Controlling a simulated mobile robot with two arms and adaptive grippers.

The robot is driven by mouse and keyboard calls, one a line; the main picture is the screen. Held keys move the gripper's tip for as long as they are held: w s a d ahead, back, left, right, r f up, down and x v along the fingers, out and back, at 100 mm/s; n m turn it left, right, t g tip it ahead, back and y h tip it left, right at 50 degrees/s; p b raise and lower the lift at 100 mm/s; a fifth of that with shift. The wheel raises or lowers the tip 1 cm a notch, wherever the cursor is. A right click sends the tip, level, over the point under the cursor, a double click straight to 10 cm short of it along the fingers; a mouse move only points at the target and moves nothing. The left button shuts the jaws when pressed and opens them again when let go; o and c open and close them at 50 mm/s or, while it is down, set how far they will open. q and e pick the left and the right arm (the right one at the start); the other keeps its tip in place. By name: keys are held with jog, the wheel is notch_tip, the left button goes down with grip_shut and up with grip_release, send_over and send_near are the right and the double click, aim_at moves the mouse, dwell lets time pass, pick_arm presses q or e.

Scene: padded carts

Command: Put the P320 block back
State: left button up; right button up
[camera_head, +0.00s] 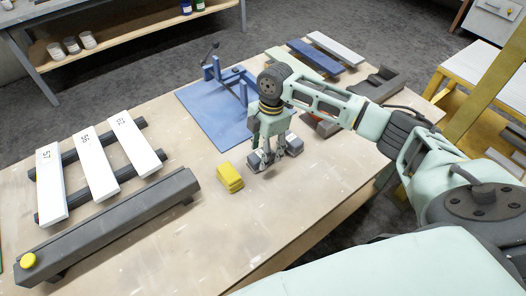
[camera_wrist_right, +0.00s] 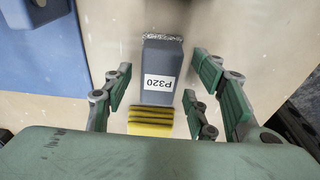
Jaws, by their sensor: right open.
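The P320 block (camera_wrist_right: 162,62) is dark grey with a white label reading P320 and a speckled far end. In the right wrist view it lies between the spread fingers of my right gripper (camera_wrist_right: 162,88), with a gap on each side. In the head view my right gripper (camera_head: 270,156) is low over the table at the grey block (camera_head: 293,145), hiding its middle. The right gripper is open and holds nothing. My left gripper is not in view.
A yellow block (camera_head: 229,178) lies close by, also in the wrist view (camera_wrist_right: 150,122). A blue mat (camera_head: 208,115) with a blue clamp frame is behind. White labelled boards (camera_head: 98,165) on dark bars and a long dark beam (camera_head: 110,226) are left.

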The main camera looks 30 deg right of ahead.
notch_tip(320, 180, up, 11)
jog(key=d+b, duration=0.1)
jog(key=shift+w+d, duration=0.15)
jog(key=shift+d, duration=0.2)
